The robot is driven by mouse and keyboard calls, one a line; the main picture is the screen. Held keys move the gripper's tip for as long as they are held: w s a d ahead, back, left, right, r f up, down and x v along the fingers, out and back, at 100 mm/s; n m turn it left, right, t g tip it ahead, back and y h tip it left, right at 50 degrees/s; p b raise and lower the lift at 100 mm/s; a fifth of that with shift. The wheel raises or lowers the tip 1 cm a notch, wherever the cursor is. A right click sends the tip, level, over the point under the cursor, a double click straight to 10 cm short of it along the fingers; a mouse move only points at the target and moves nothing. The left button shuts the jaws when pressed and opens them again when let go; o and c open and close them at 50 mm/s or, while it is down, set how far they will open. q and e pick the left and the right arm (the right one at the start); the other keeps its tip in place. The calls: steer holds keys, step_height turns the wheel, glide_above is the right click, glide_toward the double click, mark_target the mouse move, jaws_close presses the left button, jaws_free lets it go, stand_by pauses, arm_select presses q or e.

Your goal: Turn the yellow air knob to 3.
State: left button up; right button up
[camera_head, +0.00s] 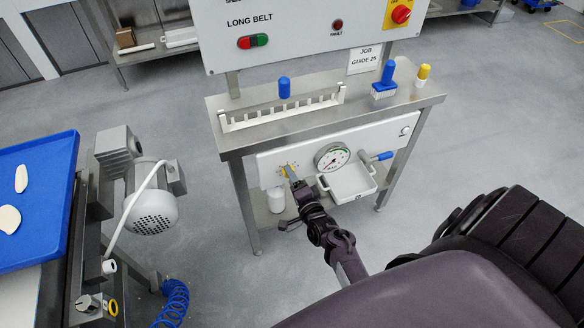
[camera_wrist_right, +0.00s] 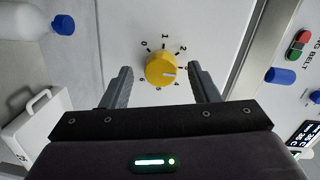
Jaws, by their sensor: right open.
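The yellow air knob (camera_wrist_right: 158,66) sits on a pale panel, ringed by printed numbers, in the right wrist view. Its white mark points to the right, between the 2 and the 4; the 3 is not clearly readable beside the finger. My right gripper (camera_wrist_right: 160,85) is open, one finger on each side of the knob with a gap on both sides. In the head view the right gripper (camera_head: 289,172) is at the front panel (camera_head: 270,160) under the bench and mostly covers the knob. My left gripper is not in view.
A round gauge (camera_head: 332,156) and a white tray (camera_head: 350,183) are right of the knob, with a blue-handled valve (camera_head: 383,156) beyond. A white bottle (camera_head: 276,202) stands below. A white rack (camera_head: 282,111) is on the bench above. A motor (camera_head: 152,211) stands at left.

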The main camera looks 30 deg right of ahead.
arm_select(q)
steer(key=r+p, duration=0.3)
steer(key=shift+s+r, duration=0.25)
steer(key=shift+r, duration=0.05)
arm_select(e)
steer(key=s+a, duration=0.1)
steer(key=s, duration=0.6)
steer(key=shift+a+r, duration=0.15)
steer(key=shift+r, duration=0.05)
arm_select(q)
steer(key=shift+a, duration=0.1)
